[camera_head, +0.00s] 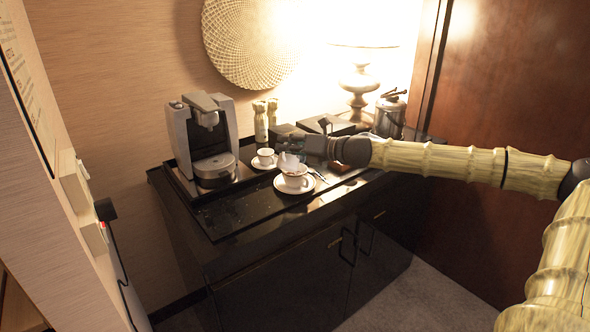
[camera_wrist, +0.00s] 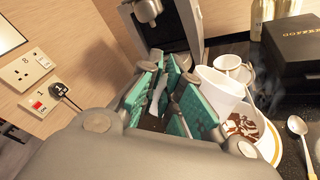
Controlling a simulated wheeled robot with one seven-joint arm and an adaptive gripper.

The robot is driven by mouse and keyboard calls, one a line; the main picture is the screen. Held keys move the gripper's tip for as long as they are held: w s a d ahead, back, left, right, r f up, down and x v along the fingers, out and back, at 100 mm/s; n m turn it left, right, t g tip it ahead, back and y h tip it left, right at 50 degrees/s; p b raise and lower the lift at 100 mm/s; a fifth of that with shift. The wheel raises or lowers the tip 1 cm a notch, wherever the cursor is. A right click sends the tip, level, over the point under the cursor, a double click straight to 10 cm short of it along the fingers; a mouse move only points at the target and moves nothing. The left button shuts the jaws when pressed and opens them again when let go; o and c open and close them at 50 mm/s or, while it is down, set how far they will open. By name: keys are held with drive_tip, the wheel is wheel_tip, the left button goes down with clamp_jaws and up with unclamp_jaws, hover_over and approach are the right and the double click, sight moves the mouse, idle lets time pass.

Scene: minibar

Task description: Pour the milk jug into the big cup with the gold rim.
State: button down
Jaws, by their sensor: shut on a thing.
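My gripper (camera_head: 318,147) reaches in from the right and is shut on the white milk jug (camera_head: 287,161). In the wrist view, the teal-padded fingers of my gripper (camera_wrist: 172,100) are beside the jug (camera_wrist: 217,90); its grasped part is mostly hidden between them. The jug is over the big cup (camera_head: 294,181) and looks tilted. The big cup with the gold rim (camera_wrist: 262,143) holds brown liquid with white streaks. It stands on a white saucer (camera_head: 302,190). I cannot tell whether milk is flowing.
A small white cup (camera_head: 265,157) on its saucer stands just behind. A coffee machine (camera_head: 208,140) is to the left. A black box (camera_wrist: 290,50), lamp (camera_head: 358,85) and metal canister (camera_head: 390,115) stand behind. A spoon (camera_wrist: 300,135) lies beside the big cup. The black tray's front left (camera_head: 225,216) is clear.

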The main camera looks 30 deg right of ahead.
drive_tip(key=shift+w+d+m+p, duration=0.25)
drive_tip(key=shift+d+m+p, duration=0.05)
drive_tip(key=shift+m+p, duration=0.25)
idle(1.9)
drive_tip(key=shift+s+a+f+n+b, duration=0.1)
drive_tip(key=shift+a+f+n+b, duration=0.2)
drive_tip(key=shift+b, duration=0.35)
drive_tip(key=shift+s+a+r+n+b, duration=0.1)
drive_tip(key=shift+s+a+n+b, duration=0.3)
drive_tip(key=shift+n+b, duration=0.6)
drive_tip(key=s+a+f+n+t+b, duration=0.1)
drive_tip(key=s+a+f+n+b, duration=0.1)
drive_tip(key=b, duration=0.7)
drive_tip(key=s+a+f+n+b, duration=0.2)
drive_tip(key=a+f+n+b, duration=0.1)
drive_tip(key=f+b, duration=0.4)
drive_tip(key=shift+a+f+n+t+b, duration=0.15)
drive_tip(key=shift+a+n+t+b, duration=0.4)
drive_tip(key=shift+b, duration=0.7)
drive_tip(key=shift+d, duration=0.15)
